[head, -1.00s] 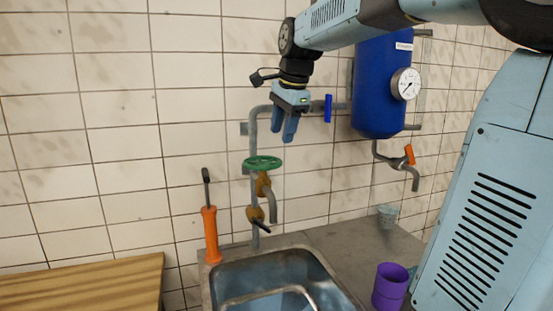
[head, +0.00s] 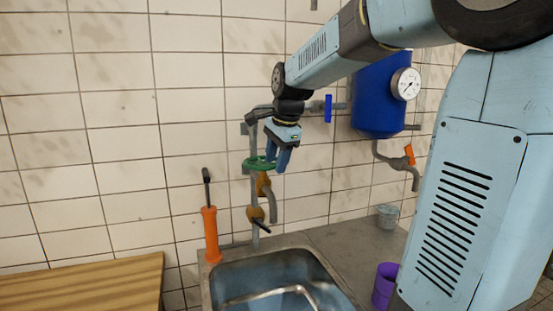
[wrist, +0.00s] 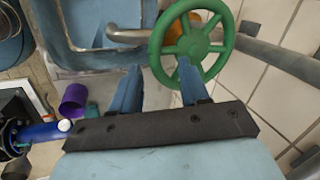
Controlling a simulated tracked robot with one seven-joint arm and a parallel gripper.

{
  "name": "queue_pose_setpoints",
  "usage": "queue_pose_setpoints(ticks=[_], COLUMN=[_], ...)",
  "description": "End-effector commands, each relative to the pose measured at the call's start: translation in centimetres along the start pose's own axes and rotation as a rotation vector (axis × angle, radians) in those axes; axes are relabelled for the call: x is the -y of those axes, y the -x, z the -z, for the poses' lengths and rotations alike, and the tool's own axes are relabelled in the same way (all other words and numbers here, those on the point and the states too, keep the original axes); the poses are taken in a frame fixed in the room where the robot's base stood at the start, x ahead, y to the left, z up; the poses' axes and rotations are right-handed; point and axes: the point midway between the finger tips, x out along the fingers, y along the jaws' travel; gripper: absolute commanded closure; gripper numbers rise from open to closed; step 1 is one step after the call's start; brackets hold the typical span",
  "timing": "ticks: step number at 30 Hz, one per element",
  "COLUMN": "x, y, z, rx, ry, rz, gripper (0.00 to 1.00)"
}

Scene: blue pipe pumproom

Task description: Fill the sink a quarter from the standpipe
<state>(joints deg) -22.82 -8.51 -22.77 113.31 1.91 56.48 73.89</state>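The standpipe (head: 254,205) is a grey pipe on the tiled wall, with a green handwheel (head: 252,162), a brass valve body and a downturned grey spout (head: 272,208). A lower brass fitting (head: 255,213) has a black lever. My gripper (head: 277,170) is open and empty, fingers pointing down, just right of the handwheel. In the wrist view, the handwheel (wrist: 170,42) lies just past my gripper's parted fingertips (wrist: 158,68); I cannot tell whether they touch. The steel sink (head: 207,288) is below; its water level cannot be told.
A blue tank (head: 375,105) with a gauge and an orange-handled tap (head: 409,155) is at right. A blue-handled valve (head: 328,108) is on the upper pipe. A purple cup (head: 386,282), a grey bucket (head: 387,216), an orange-handled tool (head: 210,235) and a wooden top (head: 90,285) flank the sink.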

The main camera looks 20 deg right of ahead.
Motion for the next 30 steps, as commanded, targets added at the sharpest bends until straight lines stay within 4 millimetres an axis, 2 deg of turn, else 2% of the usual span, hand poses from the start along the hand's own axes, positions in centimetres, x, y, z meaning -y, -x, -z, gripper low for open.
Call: queue_pose_setpoints(ticks=[1,14,30], x=[0.0,-0.03,-0.03], y=[0.01,0.02,0.0], z=[0.01,0.04,0.43], rx=[0.0,0.0,0.014], ry=[0.0,-0.001,0.043], rz=[0.0,0.0,-0.001], gripper=[0.6,1.0,1.0])
